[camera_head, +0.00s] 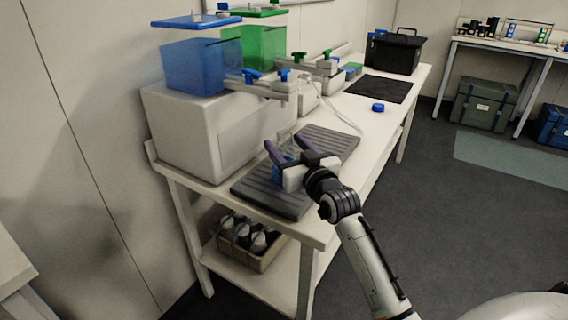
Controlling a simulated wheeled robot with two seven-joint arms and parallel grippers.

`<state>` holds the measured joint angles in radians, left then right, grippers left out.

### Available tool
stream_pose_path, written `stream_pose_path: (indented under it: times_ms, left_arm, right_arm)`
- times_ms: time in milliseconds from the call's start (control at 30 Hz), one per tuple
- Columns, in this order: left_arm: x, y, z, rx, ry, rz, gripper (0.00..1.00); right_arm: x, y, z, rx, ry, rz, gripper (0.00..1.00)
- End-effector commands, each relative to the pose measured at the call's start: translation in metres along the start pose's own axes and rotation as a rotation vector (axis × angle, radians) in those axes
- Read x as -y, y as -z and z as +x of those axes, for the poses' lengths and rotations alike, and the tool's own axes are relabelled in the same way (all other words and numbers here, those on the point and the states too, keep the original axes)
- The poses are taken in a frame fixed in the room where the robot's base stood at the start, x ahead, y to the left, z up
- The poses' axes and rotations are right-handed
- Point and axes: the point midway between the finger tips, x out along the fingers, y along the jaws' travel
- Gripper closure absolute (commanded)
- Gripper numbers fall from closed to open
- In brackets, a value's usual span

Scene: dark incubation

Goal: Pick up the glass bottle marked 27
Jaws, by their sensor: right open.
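My right gripper (287,146) reaches in from the lower right. Its two dark purple fingers are apart, over the dark ribbed mat (322,143) on the white bench. Something blue shows low beside the fingers; I cannot tell whether it is a separate thing. Several dark bottles with pale tops (258,242) stand in a tan crate (266,262) on the bench's lower shelf, below and left of the gripper. No number is readable, so I cannot tell which bottle is marked 27. My left gripper is not in view.
A large pale box (195,135) stands at the bench's left end, under a blue tank (195,68) and beside a green tank (262,45). A blue cap (378,107), black mat (379,89) and black case (393,55) are farther back. Dark floor (420,200) is clear on the right.

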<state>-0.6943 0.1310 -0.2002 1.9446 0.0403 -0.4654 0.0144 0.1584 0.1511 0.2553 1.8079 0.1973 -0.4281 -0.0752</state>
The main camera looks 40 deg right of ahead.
Motion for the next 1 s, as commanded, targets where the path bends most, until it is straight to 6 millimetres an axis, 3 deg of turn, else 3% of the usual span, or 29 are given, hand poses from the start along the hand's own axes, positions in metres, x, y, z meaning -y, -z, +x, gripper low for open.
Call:
stream_pose_path:
  times_ms: [133, 367, 700, 1000]
  left_arm:
    - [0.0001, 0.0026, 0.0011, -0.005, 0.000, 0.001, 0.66]
    - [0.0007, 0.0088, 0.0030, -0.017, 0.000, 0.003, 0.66]
    - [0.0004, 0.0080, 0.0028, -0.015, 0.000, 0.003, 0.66]
    - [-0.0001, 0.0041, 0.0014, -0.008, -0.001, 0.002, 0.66]
  right_arm:
    - [-0.0009, 0.0002, 0.0145, 0.000, 0.000, 0.000, 0.44]
    - [-0.0009, -0.0002, 0.0158, 0.000, 0.000, 0.000, 0.44]
    - [-0.0008, -0.0002, 0.0155, 0.000, 0.000, 0.000, 0.98]
    - [-0.0009, 0.0014, 0.0155, -0.003, 0.000, 0.000, 1.00]
